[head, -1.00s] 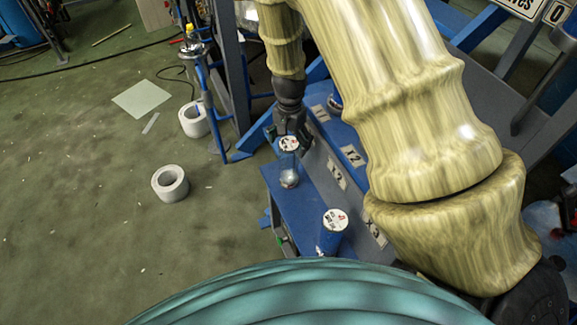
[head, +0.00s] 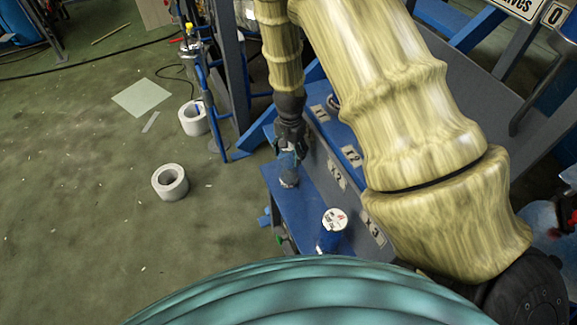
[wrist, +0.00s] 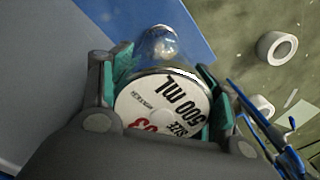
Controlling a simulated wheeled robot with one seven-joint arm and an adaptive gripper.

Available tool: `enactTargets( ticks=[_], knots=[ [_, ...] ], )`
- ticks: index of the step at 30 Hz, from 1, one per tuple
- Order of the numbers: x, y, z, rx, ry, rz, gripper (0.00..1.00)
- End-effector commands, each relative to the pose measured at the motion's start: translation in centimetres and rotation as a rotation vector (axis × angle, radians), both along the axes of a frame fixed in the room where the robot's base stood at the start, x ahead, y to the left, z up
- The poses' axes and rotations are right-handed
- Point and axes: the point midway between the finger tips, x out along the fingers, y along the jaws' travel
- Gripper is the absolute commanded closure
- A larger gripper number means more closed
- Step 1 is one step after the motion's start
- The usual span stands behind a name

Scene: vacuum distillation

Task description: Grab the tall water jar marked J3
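A clear jar with a white round lid (wrist: 160,108) stands between my gripper's fingers in the wrist view. Its lid reads "500 mL" and "SIZE", with a red mark, partly cut off, ending in 3. In the head view the jar (head: 289,175) stands upright on the blue bench, its lid now hidden by my gripper (head: 290,147). The teal finger pads of my gripper (wrist: 165,82) are spread wide on both sides of the jar, very close to it. I see no clear grip on it.
A second white-lidded jar (head: 334,220) stands nearer on the blue bench (head: 305,207). A grey panel with labels (head: 337,178) rises to the right. White rolls (head: 170,182) lie on the green floor to the left. A blue frame (head: 205,85) stands behind.

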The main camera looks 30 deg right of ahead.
Motion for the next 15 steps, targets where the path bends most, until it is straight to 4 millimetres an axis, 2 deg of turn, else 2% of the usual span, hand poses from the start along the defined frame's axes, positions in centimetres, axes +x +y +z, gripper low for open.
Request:
enactTargets(
  ticks=[1, 6, 7, 15],
  knots=[
    [0.0, 0.0, 0.0, 0.0, 0.0, 0.0, 0.56],
    [0.0, -0.01, 0.0, 0.0, 0.0, 0.0, 0.87],
    [0.02, -0.01, 0.03, 0.0, 0.0, 0.0, 0.9],
    [0.04, -0.02, 0.18, 0.0, -0.001, 0.0, 0.9]
  ],
)
